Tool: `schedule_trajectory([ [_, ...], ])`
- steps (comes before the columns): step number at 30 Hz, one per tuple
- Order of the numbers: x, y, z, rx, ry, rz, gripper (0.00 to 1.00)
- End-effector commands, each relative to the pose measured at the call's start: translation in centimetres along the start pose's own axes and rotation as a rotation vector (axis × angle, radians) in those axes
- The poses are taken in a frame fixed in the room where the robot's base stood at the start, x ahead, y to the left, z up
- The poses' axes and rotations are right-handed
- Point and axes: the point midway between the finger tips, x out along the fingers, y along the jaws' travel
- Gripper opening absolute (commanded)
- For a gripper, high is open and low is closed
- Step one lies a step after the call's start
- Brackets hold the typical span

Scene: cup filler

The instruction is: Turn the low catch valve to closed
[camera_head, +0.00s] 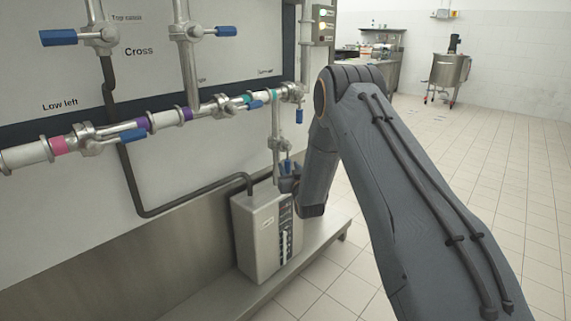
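Several valves with blue handles sit on the steel pipes. No readable label marks one as the low catch valve. One blue handle (287,166) is low on a short vertical pipe (276,130) at the right end of the long pipe. My gripper (289,184) is right by this handle, at the end of my dark grey arm. It is small and partly hidden by my arm, so I cannot tell its opening or whether it touches the handle. Another blue handle (299,116) hangs down at the pipe's end, above my gripper.
A grey box (262,235) with a front panel stands on the steel ledge (325,244) below my gripper. A dark hose (190,203) runs into its top. Other blue handles (133,135) line the long pipe. Tiled floor (480,160) to the right is clear.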

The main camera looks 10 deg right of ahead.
Motion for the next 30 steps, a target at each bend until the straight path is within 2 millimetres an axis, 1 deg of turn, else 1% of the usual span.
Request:
schedule_trajectory([
  [1, 0.8, 0.0, 0.0, 0.000, 0.002, 0.000, 0.39],
  [6, 3.5, 0.0, 0.1, 0.000, 0.000, 0.000, 0.39],
  [9, 4.8, 0.0, 0.0, 0.000, 0.000, 0.000, 0.39],
  [12, 5.7, 0.0, 0.1, 0.000, -0.002, 0.000, 0.39],
  [16, 6.2, -0.1, 0.0, 0.000, -0.002, 0.000, 0.39],
  [23, 6.2, -0.1, 0.0, 0.000, -0.003, 0.000, 0.39],
  [24, 6.2, -0.1, 0.0, 0.000, -0.003, 0.000, 0.36],
  [26, 6.2, -0.1, 0.0, 0.000, -0.003, 0.000, 0.26],
  [30, 6.2, -0.1, 0.0, 0.000, -0.003, 0.000, 0.02],
])
